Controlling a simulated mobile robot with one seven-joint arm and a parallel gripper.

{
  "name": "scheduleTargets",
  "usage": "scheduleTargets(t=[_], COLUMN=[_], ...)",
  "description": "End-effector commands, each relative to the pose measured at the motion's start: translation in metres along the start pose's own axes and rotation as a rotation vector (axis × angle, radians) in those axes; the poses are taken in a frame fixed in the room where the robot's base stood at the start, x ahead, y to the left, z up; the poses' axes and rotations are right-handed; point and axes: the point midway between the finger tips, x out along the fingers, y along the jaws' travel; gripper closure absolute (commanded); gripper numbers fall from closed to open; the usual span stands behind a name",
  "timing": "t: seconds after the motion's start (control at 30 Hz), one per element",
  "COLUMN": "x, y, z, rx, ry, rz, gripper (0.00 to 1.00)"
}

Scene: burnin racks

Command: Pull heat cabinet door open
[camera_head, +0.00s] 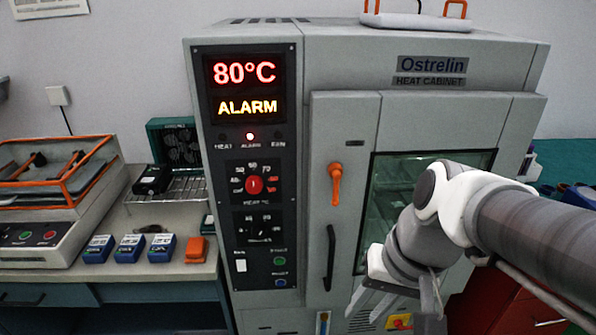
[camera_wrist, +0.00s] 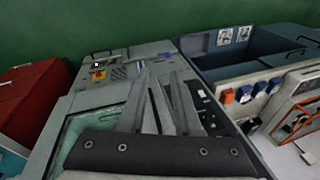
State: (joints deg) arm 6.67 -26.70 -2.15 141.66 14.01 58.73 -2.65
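The grey heat cabinet (camera_head: 215,190) stands in the middle of the head view. Its door (camera_head: 360,130) looks shut and has a glass window (camera_head: 390,180). A black vertical bar handle (camera_head: 330,258) is on the door's left side. An orange latch handle (camera_head: 336,185) above it points down. My gripper (camera_head: 395,308) is in front of the door's lower part, right of the black handle and apart from it in the picture. Its fingers are spread and look empty. In the wrist view the gripper (camera_wrist: 160,75) points along the cabinet front; I cannot make out the black handle there.
The display (camera_head: 243,88) reads 80°C and ALARM, with a red lamp lit. A bench on the left holds several blue devices (camera_head: 130,248), an orange item (camera_head: 196,250) and an orange-framed machine (camera_head: 50,190). A red cabinet (camera_head: 500,300) stands at lower right. A tray lies on top of the cabinet.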

Motion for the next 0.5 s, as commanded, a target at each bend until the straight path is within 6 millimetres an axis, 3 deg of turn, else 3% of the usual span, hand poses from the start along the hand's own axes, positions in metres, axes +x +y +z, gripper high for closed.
scheduleTargets(t=[0.03,0.2,0.37,0.5], x=[0.02,0.059,0.086,0.103], y=[0.003,-0.002,-0.01,-0.014], z=[0.003,0.01,0.007,-0.008], rx=[0.065,0.303,0.56,0.809], ry=[-0.066,-0.267,-0.431,-0.547], rz=[-0.034,-0.188,-0.369,-0.555], gripper=[0.68,0.68,0.68,0.68])
